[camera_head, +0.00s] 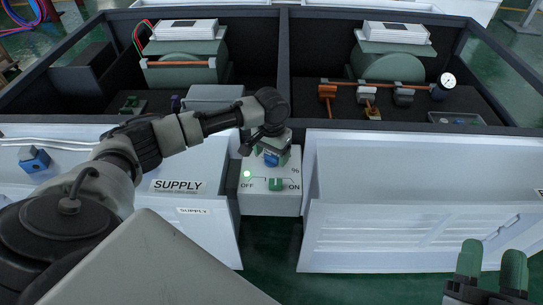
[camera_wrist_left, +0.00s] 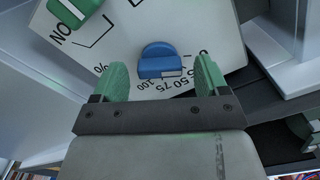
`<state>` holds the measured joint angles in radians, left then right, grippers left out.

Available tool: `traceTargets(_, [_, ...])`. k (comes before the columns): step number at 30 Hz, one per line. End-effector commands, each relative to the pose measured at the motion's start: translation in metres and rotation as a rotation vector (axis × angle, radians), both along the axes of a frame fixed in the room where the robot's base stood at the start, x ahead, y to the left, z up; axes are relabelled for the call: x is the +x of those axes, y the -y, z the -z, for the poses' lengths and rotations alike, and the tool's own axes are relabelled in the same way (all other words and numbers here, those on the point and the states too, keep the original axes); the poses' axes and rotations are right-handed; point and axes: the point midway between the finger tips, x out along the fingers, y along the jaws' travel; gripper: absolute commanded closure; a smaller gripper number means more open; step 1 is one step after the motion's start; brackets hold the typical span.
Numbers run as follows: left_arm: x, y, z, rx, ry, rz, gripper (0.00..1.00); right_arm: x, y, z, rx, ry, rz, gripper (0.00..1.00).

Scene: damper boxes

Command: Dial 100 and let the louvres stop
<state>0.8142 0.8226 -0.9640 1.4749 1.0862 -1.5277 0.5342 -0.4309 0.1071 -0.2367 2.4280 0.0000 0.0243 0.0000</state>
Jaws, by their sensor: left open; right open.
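A blue dial (camera_head: 271,158) sits on the grey control box (camera_head: 270,203), above a green OFF/ON switch (camera_head: 277,184). In the left wrist view the blue dial (camera_wrist_left: 158,58) has a pale mark on its bar, and a printed scale with 0, 50, 75 and 100 curves beside it. I cannot tell the exact reading. My left gripper (camera_head: 269,142) is open at the dial; in the left wrist view its green fingers (camera_wrist_left: 162,66) stand on either side of it, with gaps. My right gripper (camera_head: 491,255) is open and empty at the lower right.
A green lamp (camera_head: 247,174) is lit on the control box. A white slotted panel (camera_head: 375,235) stands to the right, and a white panel with a SUPPLY label (camera_head: 179,186) to the left. Behind are dark boxes with green drums and a round gauge (camera_head: 447,80).

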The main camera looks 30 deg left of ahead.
Motion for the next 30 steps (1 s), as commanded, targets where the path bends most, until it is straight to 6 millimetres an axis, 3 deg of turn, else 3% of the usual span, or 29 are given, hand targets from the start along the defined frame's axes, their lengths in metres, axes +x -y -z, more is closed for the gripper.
traceTargets(13, [0.0, 0.0001, 0.0054, 0.0, 0.0, 0.0, 0.27, -0.0033, -0.0004, -0.0065, 0.015, 0.056, -0.003, 0.49])
traceTargets(22, [0.0001, 0.0001, 0.0052, 0.0, 0.0, 0.0, 0.73, -0.0032, -0.0005, -0.0063, 0.016, 0.055, -0.004, 0.49])
traceTargets(30, [0.0, 0.0, 0.0041, 0.0, 0.0, 0.005, 0.75, -0.0001, 0.0001, -0.002, 0.001, 0.003, 0.0, 0.49])
